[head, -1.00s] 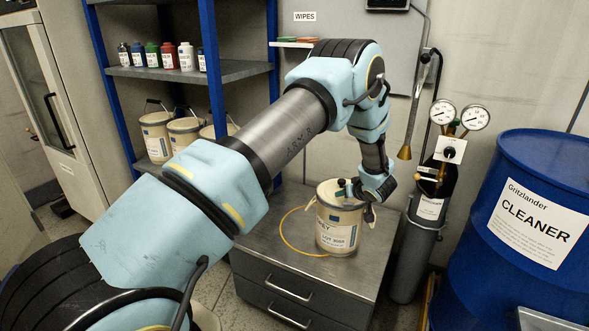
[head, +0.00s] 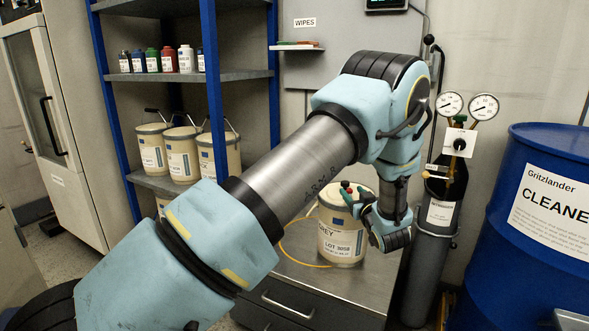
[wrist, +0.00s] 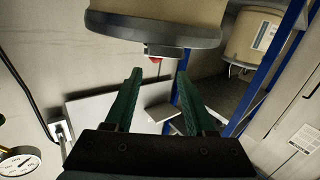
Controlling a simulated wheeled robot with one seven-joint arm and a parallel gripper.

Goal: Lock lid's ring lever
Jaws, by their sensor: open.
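In the head view my gripper (head: 358,203) is at the pail's upper right.
A gas cylinder (head: 440,240) with gauges stands right of the cabinet (head: 290,262), near the blue drum (head: 540,230). A yellow hose or cable (head: 285,240) lies left of the pail. Shelves with pails (head: 182,155) and bottles stand behind. A small wall shelf (head: 297,47) is above.

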